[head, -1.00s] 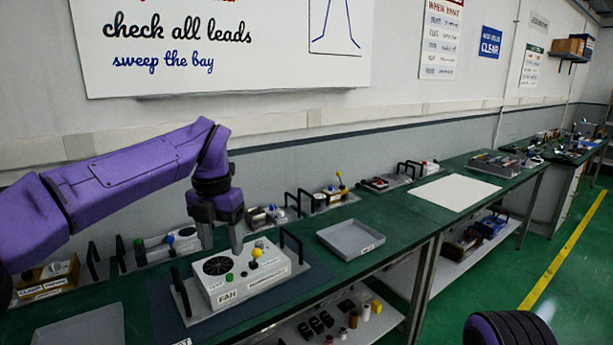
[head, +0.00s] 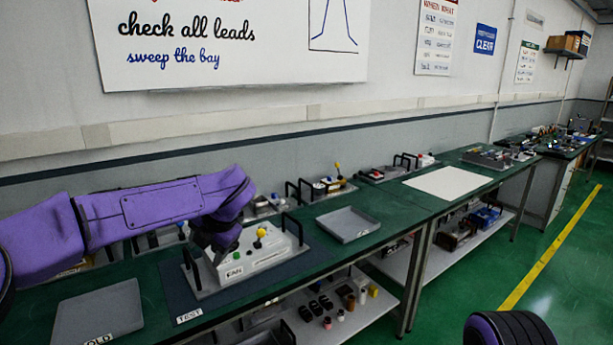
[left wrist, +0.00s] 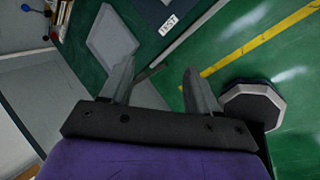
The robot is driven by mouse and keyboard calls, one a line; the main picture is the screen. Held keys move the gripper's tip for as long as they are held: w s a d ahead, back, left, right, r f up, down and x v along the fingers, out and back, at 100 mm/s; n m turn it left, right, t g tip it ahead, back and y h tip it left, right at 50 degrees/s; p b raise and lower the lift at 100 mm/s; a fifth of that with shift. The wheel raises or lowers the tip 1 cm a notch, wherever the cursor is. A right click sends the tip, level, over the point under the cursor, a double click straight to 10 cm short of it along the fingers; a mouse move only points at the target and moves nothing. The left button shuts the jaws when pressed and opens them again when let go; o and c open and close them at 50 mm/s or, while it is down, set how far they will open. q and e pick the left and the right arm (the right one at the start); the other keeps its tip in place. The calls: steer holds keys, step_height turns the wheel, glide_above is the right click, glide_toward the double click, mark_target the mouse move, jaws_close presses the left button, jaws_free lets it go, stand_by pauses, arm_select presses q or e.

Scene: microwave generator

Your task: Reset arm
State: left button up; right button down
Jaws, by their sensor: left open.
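My left arm comes in from the left in the head view, and its dark gripper (head: 212,238) is beside the left end of the white fan unit (head: 265,257). The purple wrist hides much of this gripper, and I cannot tell whether it touches the unit. In the left wrist view the two grey fingers of the left gripper (left wrist: 160,67) stand wide apart with nothing between them. The fan unit has a green button, a yellow-topped lever and black handles. My right gripper is not in view; only a purple and black part of mine shows at the bottom right.
The fan unit stands on a dark mat (head: 300,270) labelled TEST on the green bench. A grey tray (head: 347,225) lies to its right and another labelled tray (head: 98,312) to its left. Several small units line the wall. A white sheet (head: 447,183) lies further right.

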arm_select(q)
steer(key=s+a+f+m+t+b, duration=0.1)
steer(key=s+f+m+t, duration=0.3)
steer(key=f, duration=0.7)
steer(key=s+f+m+b, duration=0.25)
steer(key=f+m, duration=0.45)
steer(key=f, duration=0.4)
steer(key=s+a+f+m+t+b, duration=0.15)
steer(key=s+f+m, duration=0.3)
steer(key=f, duration=0.65)
steer(key=s+a+f+m+g+b, duration=0.1)
steer(key=s+a+f+m+g, duration=0.1)
steer(key=s+f, duration=0.4)
steer(key=s+a+f+m+g+h+b, duration=0.1)
steer(key=s+f+m, duration=0.3)
steer(key=s, duration=1)
steer(key=s+a+f+m+g+b, duration=0.2)
steer(key=s+a+f+m, duration=0.1)
steer(key=s+f, duration=0.4)
steer(key=s, duration=0.3)
steer(key=shift+s+f+g+h, duration=0.3)
steer(key=shift+s+g+h, duration=0.05)
steer(key=shift+h, duration=0.05)
steer(key=shift+a, duration=0.1)
